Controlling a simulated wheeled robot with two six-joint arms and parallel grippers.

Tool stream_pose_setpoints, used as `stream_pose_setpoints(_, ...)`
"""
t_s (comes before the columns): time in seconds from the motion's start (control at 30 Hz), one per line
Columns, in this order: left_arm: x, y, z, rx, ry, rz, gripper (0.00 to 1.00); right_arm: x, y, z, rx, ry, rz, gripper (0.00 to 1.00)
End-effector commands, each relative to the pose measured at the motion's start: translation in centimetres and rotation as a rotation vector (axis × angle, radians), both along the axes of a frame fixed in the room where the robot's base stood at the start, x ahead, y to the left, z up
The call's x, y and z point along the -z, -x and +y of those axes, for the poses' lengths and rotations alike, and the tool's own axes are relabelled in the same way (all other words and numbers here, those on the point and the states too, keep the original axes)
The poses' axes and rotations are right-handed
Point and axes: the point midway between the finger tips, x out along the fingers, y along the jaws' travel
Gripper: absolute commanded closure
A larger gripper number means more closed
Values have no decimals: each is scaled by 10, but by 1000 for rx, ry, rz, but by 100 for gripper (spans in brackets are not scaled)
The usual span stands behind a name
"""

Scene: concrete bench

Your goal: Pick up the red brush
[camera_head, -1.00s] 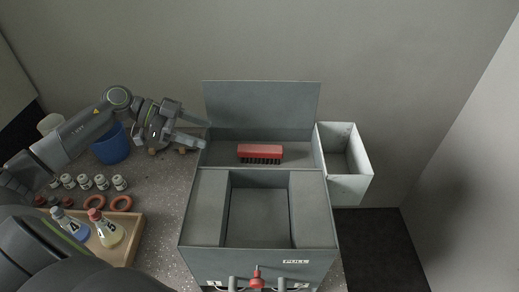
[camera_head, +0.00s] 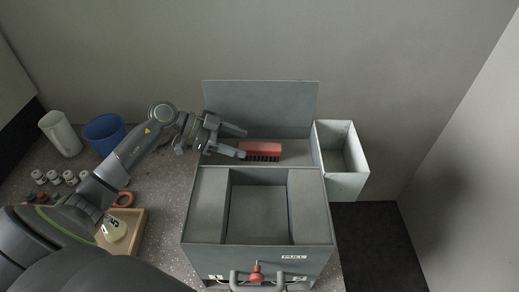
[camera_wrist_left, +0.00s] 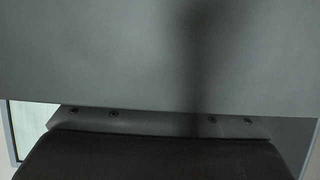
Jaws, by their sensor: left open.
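The red brush (camera_head: 262,148) lies bristles down on the rear shelf of the grey box (camera_head: 207,205), in front of the raised back panel (camera_head: 262,105). My left gripper (camera_head: 243,142) is open and empty, with its fingertips just left of the brush. One finger is near the brush's left end; whether it touches I cannot tell. In the left wrist view there is only a grey surface and a dark part at the bottom; the brush is not seen there. My right gripper is not in view.
A white open bin (camera_head: 342,160) hangs at the box's right side.

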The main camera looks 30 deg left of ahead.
Motion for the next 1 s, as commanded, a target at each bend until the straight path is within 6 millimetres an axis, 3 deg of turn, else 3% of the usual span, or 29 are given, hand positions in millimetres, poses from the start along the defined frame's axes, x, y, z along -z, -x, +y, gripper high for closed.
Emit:
stream_pose_setpoints(0.3,10,-17,-31,0,4,1,42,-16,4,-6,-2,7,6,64)
stream_pose_setpoints(0.67,14,-19,-36,0,1,0,43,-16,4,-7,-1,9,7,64)
stream_pose_setpoints(1.0,14,-19,-35,0,1,0,88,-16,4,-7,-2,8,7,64)
